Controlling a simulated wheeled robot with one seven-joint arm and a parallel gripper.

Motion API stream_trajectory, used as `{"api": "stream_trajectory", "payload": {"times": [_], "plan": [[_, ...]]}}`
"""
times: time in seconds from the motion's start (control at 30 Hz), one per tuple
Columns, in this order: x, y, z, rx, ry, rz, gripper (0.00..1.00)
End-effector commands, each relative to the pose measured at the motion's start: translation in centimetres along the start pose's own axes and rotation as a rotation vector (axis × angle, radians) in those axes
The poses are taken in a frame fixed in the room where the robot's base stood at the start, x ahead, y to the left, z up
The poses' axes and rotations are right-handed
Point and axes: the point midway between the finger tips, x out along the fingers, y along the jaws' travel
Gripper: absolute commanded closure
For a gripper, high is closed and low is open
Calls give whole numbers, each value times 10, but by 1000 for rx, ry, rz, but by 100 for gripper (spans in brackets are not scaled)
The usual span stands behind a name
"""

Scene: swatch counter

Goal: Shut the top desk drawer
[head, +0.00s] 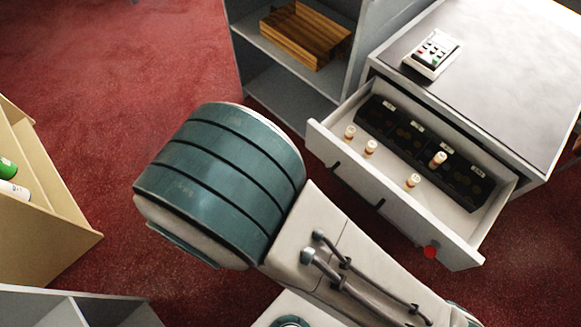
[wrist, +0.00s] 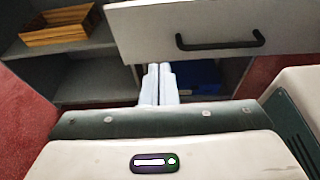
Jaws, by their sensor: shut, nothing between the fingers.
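The top desk drawer (head: 395,204) stands pulled well out of the white desk (head: 520,60) in the head view. Inside lie a dark divided insert (head: 425,150) and several small cream bottles with orange bands (head: 414,181). In the wrist view the drawer's pale front (wrist: 140,35) crosses the top, with its black bar handle (wrist: 220,44). My gripper (wrist: 159,68) is shut and empty, its pale fingertips just at the front's lower edge, left of the handle. I cannot tell whether they touch it. The head view does not show my gripper.
A grey shelf unit (head: 262,85) with a wooden tray (head: 305,38) stands left of the desk. A calculator-like device (head: 432,55) lies on the desk top. Red carpet (head: 100,60) is clear at left.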

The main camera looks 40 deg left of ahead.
Motion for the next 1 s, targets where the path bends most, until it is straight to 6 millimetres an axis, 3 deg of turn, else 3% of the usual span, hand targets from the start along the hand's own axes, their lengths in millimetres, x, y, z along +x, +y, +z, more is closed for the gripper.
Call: {"api": "stream_trajectory", "payload": {"times": [0.3,0.5,1.0], "plan": [[70,-1,0,0,0,-5,100],[96,-1,9,2,1,-3,100],[106,-1,12,2,2,-2,100]]}}
